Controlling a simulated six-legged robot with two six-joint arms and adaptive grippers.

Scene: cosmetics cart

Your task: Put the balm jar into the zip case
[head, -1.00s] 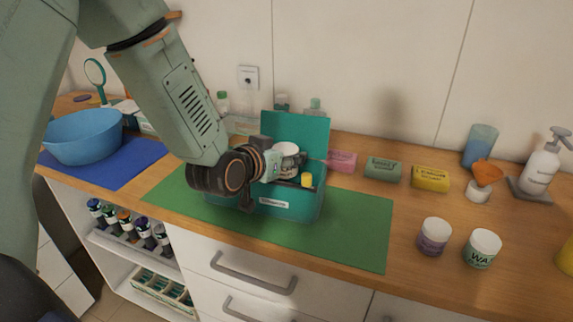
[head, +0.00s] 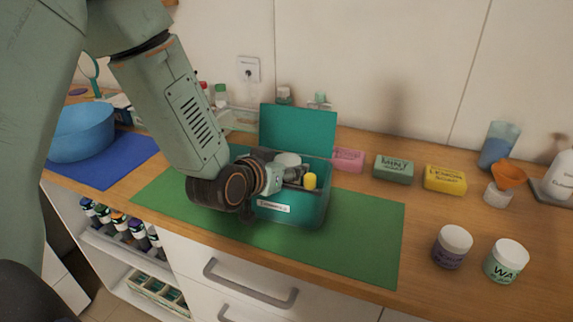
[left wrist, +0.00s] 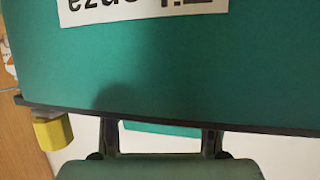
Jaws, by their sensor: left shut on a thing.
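The teal zip case (head: 292,211) stands on the green mat with its lid (head: 298,128) raised at the back. Its front label and yellow zip pull (head: 310,181) face me. In the left wrist view, the case front (left wrist: 160,75) fills the top, with the zip pull (left wrist: 52,131) at left. I cannot tell whether the jar touches the case floor.
Pink, green (head: 393,169) and yellow (head: 445,179) soap bars lie right of the case. Two white-lidded jars (head: 453,246) stand at the front right. A blue bowl (head: 83,131) is on the left. The green mat (head: 362,240) is clear right of the case.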

